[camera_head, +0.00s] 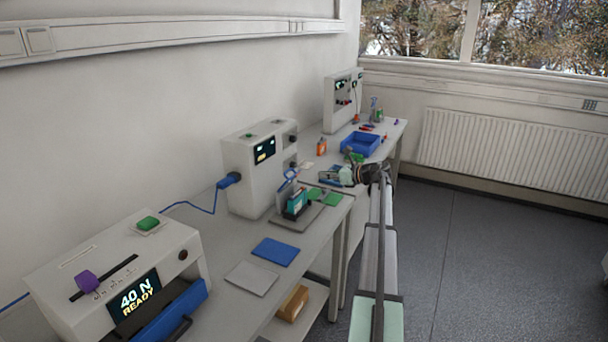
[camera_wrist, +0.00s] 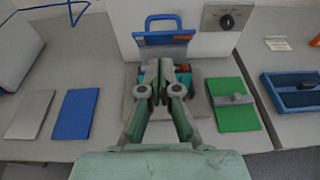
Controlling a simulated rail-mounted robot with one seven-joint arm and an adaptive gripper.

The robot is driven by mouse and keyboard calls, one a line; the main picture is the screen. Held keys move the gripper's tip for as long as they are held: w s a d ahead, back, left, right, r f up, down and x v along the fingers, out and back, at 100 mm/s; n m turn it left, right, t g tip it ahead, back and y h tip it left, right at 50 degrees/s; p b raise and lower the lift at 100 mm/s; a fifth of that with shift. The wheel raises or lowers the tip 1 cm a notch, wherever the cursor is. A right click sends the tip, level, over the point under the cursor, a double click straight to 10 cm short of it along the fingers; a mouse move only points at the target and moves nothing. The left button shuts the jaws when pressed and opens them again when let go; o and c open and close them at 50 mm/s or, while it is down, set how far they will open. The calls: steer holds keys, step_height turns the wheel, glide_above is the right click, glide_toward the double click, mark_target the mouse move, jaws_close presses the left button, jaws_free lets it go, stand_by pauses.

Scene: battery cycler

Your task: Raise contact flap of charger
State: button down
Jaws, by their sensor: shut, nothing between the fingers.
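The charger is a white box (camera_head: 250,165) on the bench, with a small display. It carries a blue looped handle (camera_wrist: 163,20) over a blue-and-grey flap (camera_wrist: 164,40), seen in the wrist view; the handle also shows in the head view (camera_head: 289,176). Teal and orange parts (camera_wrist: 184,76) sit below the flap, partly hidden behind my fingers. My gripper (camera_wrist: 159,66) is shut and empty, its fingertips just below the flap in the wrist picture. I cannot tell whether they touch it. In the head view my gripper (camera_head: 338,176) is at the charger's right.
A blue plate (camera_wrist: 75,113) and a grey plate (camera_wrist: 29,113) lie left of the charger, a green plate (camera_wrist: 233,106) right. A blue tray (camera_head: 361,144) stands farther right. A white machine reading "40 N READY" (camera_head: 115,270) stands at the near left.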

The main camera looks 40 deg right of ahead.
mark_target(287, 171)
steer(key=p+x, duration=0.2)
steer(key=x, duration=0.2)
steer(key=p+x, duration=0.2)
steer(key=x, duration=0.3)
steer(key=r+p+x, duration=0.1)
steer(key=p+x, duration=0.1)
steer(key=x, duration=0.2)
steer(key=shift+w+a, duration=0.25)
steer(key=shift+a, duration=0.1)
steer(key=shift+f, duration=0.1)
steer(key=shift+w+a+b, duration=0.1)
steer(key=shift+w+b, duration=0.05)
steer(key=shift+b, duration=0.2)
steer(key=shift+w+a+b, duration=0.2)
steer(key=shift+w+b, duration=0.3)
steer(key=shift+b, duration=0.55)
steer(key=shift+w+a+b, duration=0.3)
steer(key=shift+w+b, duration=0.4)
steer(key=shift+b, duration=0.3)
steer(key=shift+w+a+r, duration=0.15)
steer(key=shift+w+r, duration=0.1)
steer(key=shift+r, duration=0.3)
